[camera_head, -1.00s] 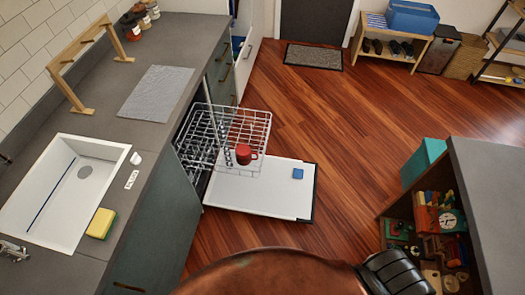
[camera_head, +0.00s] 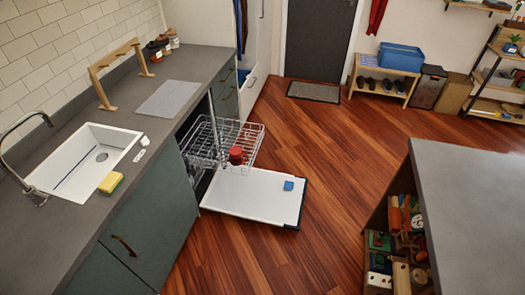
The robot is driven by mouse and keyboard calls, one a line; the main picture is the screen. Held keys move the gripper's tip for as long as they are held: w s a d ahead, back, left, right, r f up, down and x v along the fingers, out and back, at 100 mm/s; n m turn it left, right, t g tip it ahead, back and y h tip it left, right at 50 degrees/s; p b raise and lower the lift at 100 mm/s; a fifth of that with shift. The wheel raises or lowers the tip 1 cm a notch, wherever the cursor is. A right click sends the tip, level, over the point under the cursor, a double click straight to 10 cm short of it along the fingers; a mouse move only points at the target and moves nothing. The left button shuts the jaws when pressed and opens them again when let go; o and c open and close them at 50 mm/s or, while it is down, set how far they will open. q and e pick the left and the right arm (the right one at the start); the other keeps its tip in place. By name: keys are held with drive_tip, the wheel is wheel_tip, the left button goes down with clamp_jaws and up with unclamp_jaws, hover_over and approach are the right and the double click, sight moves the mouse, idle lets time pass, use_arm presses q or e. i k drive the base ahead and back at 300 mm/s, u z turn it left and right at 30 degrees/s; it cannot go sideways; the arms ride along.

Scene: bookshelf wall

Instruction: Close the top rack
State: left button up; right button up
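The top rack (camera_head: 209,141) is a white wire rack pulled out of the dishwasher under the counter at the left. A red mug (camera_head: 236,155) sits in its front right part. The dishwasher door (camera_head: 246,192) is folded down flat, low over the floor, below the rack. A small blue block-like item (camera_head: 288,185) lies on the door's inner face. Neither of my grippers shows in the head view.
The counter (camera_head: 160,125) with a sink (camera_head: 82,160) and a yellow sponge (camera_head: 110,182) runs along the left. A grey-topped shelf unit (camera_head: 472,190) stands at the right. Open wooden floor (camera_head: 330,140) lies between them. A shoe bench (camera_head: 384,82) is at the back.

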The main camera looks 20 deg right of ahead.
sight(250, 163)
drive_tip(key=z, duration=0.3)
drive_tip(key=i, duration=0.7)
drive_tip(key=z, duration=1.35)
drive_tip(key=i, duration=1.45)
drive_tip(key=u, duration=1.25)
